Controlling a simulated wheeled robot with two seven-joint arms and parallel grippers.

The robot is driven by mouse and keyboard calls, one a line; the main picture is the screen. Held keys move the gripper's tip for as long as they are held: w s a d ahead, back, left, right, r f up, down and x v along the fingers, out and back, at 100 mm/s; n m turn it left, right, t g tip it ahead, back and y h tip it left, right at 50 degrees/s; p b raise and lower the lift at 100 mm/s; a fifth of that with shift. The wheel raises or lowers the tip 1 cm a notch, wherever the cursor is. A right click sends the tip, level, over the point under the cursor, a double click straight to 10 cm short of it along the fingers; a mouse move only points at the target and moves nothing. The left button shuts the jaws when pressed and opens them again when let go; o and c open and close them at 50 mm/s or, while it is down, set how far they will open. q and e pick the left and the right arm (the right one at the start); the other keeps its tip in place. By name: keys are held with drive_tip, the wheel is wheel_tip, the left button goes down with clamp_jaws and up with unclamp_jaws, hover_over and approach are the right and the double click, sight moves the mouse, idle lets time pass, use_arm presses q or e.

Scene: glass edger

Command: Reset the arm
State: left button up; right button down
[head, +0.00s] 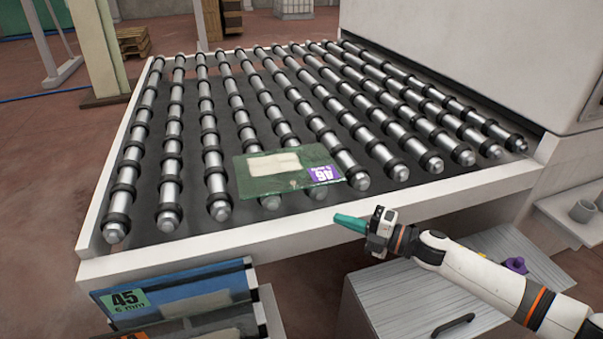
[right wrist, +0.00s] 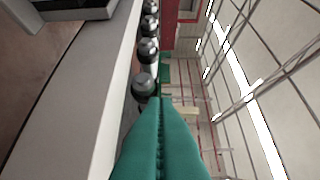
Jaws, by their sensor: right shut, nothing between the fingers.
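My right gripper (head: 350,222) has teal fingers and reaches in from the right in the head view. It is just at the front edge of the roller table, near the glass pane but apart from it. In the right wrist view its teal fingers (right wrist: 160,140) are pressed together with nothing between them. A green glass pane (head: 262,185) with a purple label marked 46 lies on the front ends of the rollers. My left gripper does not show.
The roller table (head: 200,240) has a white frame and several black-ringed rollers. A rack with a blue-edged pane labelled 45 (head: 185,290) stands below its front left. A grey cabinet (head: 400,300) with a black handle stands under my right arm. A white machine housing (head: 470,50) rises at the right.

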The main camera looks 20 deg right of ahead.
drive_tip(key=s+a+f+m+t+h, duration=0.1)
drive_tip(key=s+a+f+m+h, duration=0.3)
drive_tip(key=m, duration=0.4)
drive_tip(key=s+a+f+m+h, duration=0.1)
drive_tip(key=s+f+m+h, duration=0.3)
drive_tip(key=m+h, duration=0.3)
drive_tip(key=s+f+m+g+h, duration=0.15)
drive_tip(key=s+m+g, duration=0.35)
drive_tip(key=s, duration=0.6)
drive_tip(key=s+f+m+g+h, duration=0.1)
drive_tip(key=s+f+m+g, duration=0.35)
drive_tip(key=s, duration=0.65)
wheel_tip(320, 180, down, 24)
drive_tip(key=g, duration=0.2)
drive_tip(key=s+d+f, duration=0.2)
drive_tip(key=s+f, duration=0.6)
drive_tip(key=s+d+f, duration=0.1)
drive_tip(key=s+f, duration=0.8)
drive_tip(key=shift+s+d+g, duration=0.15)
drive_tip(key=shift+d+g, duration=0.2)
